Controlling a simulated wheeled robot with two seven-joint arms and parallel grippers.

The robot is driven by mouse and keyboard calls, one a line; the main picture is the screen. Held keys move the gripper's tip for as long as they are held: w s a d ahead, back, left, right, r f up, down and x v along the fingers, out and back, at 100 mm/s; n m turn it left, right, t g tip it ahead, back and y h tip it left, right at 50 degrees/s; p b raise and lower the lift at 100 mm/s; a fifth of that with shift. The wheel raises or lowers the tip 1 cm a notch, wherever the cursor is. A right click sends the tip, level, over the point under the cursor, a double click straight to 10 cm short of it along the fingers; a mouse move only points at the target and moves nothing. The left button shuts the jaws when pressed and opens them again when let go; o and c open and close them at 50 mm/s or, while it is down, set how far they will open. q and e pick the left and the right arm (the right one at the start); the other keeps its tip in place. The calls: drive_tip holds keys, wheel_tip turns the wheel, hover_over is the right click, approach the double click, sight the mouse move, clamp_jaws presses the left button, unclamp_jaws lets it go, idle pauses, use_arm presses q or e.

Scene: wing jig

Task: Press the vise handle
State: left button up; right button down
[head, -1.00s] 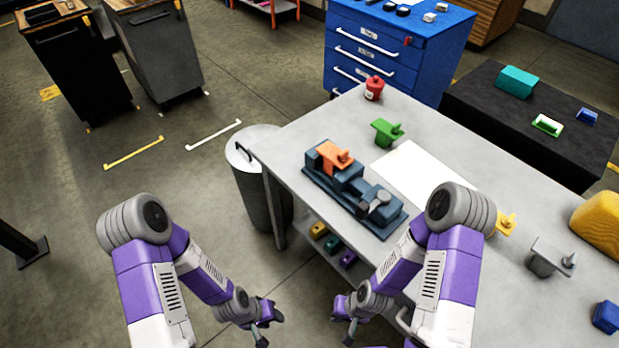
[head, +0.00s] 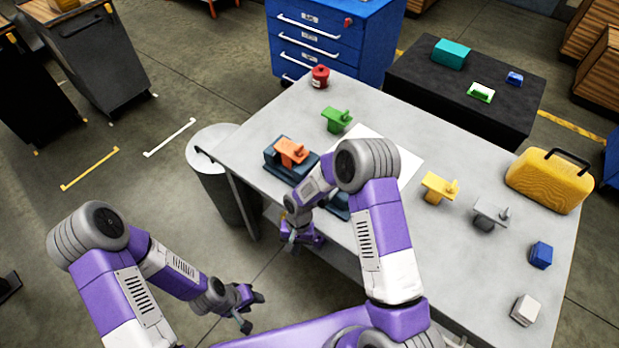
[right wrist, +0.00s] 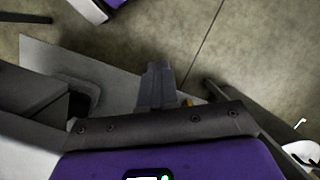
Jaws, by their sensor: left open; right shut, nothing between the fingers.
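The vise (head: 275,165) is a dark blue-grey block tool on the grey worktable (head: 255,125), with an orange part (head: 291,150) on its far-left end. My right forearm crosses in front of it; a piece of its near end (head: 338,210) shows below the arm. The vise handle is hidden behind the arm. My right gripper (head: 290,243) is shut and empty, at the table's front edge, nearer to me than the vise. Its closed fingers (right wrist: 157,85) also show in the right wrist view. My left gripper (head: 254,312) is open and empty over the floor, away from the table.
Green (head: 337,119), yellow (head: 438,188) and grey (head: 490,213) pieces stand on the table, with a red container (head: 320,77) at the far corner. A yellow case (head: 549,181) stands at the right. A grey bin (head: 213,178) stands beside the table's left end.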

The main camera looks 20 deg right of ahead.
drive_tip(key=w+r+m+h+p, duration=0.1)
drive_tip(key=w+r+m+h, duration=0.1)
drive_tip(key=r, duration=0.7)
drive_tip(key=w+a+r+m+h+p, duration=0.1)
drive_tip(key=w+r+m+h, duration=0.2)
drive_tip(key=w+r, duration=0.3)
drive_tip(key=w+r+m+t+h+p, duration=0.1)
drive_tip(key=w+r+m+h, duration=0.2)
drive_tip(key=r, duration=0.9)
drive_tip(key=shift+w+a+h, duration=0.35)
drive_tip(key=shift+w+h, duration=0.15)
drive_tip(key=shift+w, duration=0.25)
drive_tip(key=s+d+f, duration=0.4)
drive_tip(key=d+f, duration=0.4)
drive_tip(key=shift+s+d, duration=0.15)
drive_tip(key=shift+s, duration=0.1)
